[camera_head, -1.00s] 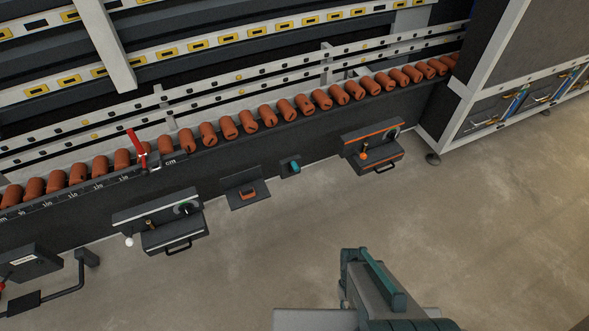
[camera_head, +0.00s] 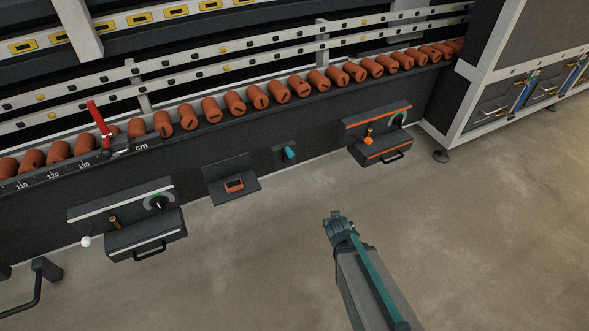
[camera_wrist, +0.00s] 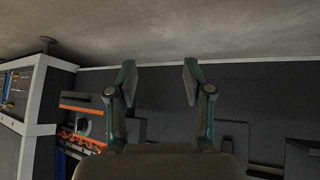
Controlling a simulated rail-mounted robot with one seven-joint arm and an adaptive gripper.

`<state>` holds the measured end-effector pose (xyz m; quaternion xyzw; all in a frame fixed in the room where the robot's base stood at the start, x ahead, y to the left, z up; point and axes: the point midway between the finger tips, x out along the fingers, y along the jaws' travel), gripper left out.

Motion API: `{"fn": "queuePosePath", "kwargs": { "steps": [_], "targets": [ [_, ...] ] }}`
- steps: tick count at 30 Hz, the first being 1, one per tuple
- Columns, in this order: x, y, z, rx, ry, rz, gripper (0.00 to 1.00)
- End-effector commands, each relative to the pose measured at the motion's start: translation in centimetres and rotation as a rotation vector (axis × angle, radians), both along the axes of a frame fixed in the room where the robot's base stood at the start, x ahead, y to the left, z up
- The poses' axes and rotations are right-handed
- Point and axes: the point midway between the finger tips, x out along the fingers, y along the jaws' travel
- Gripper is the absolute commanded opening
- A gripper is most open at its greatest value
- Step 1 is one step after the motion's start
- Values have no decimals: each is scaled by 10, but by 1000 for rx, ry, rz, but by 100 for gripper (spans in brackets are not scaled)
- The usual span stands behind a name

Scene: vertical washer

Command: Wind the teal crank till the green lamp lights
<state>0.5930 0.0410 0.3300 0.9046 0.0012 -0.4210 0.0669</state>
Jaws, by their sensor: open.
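The teal crank (camera_head: 290,153) is a small teal handle on a dark mount low on the machine's front panel, seen in the head view between two control boxes. I cannot make it out in the wrist view. My gripper (camera_wrist: 159,75) shows in the wrist view with its two teal fingers spread wide and nothing between them. In the head view my arm is over the floor at lower centre, its teal end (camera_head: 339,224) apart from the crank and in front of it. I cannot make out a lit green lamp.
An orange-trimmed control box (camera_head: 378,133) is right of the crank. An orange switch on a bracket (camera_head: 234,186) and a white-trimmed box (camera_head: 130,218) are to its left. A red lever (camera_head: 99,125) stands by the roller row. The floor in front is clear.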

Motion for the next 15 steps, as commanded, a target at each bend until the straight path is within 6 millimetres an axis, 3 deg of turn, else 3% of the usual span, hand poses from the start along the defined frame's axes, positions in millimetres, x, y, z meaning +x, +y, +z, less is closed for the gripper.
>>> {"fn": "queuePosePath", "kwargs": {
  "steps": [1, 3, 6, 9, 15],
  "targets": [
    [24, 13, 6, 36, -119, 27, 51],
    [50, 32, 34, 98, -271, 70, 51],
    [73, 60, 78, 204, -461, 145, 51],
    [80, 85, 119, 315, -598, 222, 51],
    [73, 117, 158, 504, -731, 331, 51]
  ]
}}
